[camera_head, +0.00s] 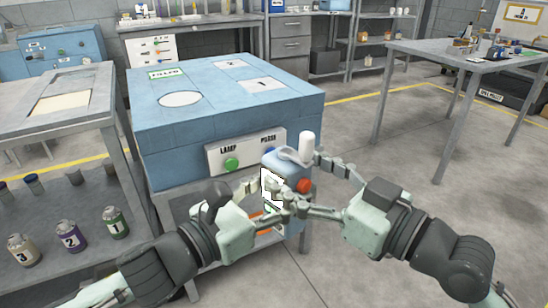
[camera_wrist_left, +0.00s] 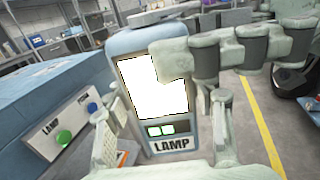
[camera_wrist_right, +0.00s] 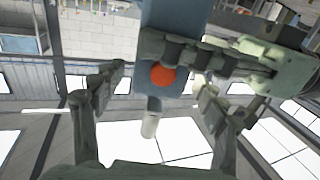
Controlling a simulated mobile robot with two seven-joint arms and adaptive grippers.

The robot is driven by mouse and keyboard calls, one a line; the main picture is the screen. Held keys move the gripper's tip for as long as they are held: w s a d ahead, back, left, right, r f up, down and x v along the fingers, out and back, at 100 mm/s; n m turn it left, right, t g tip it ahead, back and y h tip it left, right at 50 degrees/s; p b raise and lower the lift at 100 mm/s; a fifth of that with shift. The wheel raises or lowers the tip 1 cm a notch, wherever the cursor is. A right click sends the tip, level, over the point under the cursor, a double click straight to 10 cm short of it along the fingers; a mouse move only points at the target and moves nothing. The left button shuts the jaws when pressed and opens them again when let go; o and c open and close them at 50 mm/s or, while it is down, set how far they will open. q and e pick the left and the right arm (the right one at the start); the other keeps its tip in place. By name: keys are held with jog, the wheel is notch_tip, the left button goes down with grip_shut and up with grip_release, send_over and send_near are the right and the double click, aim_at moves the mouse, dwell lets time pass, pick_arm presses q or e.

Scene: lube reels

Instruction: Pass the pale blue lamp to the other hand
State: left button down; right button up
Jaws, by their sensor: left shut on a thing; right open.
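The pale blue lamp (camera_head: 284,160) is held up at the front right corner of the blue box. It has a white cylinder on top, a red-orange round part on its side and a lit white panel. In the left wrist view the lamp (camera_wrist_left: 125,45) stands between my left fingers, its LAMP label facing the camera. My left gripper (camera_head: 268,193) is shut on the lamp. My right gripper (camera_head: 318,187) is open at the lamp's right side, with its fingers spread around the red-orange part. In the right wrist view the lamp (camera_wrist_right: 172,20) is partly hidden by a left finger; contact with the right fingers is unclear.
The blue box (camera_head: 150,135) carries a front panel (camera_head: 245,153) with green and blue buttons, close to the lamp. A grey bench (camera_head: 60,125) with numbered cans on its shelf stands left. A table (camera_head: 450,55) stands at the right; floor between is clear.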

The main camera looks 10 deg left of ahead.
aim_at(267, 155)
pick_arm(q)
jog(key=shift+r, duration=0.1)
pick_arm(e)
jog(key=x, duration=0.6)
jog(key=shift+w+a, duration=0.25)
jog(key=shift+a, duration=0.1)
jog(key=shift+c, duration=0.4)
jog(key=shift+s+a, duration=0.1)
jog(key=shift+s, duration=0.05)
grip_shut()
pick_arm(q)
jog(key=shift+c, duration=2.4)
grip_release()
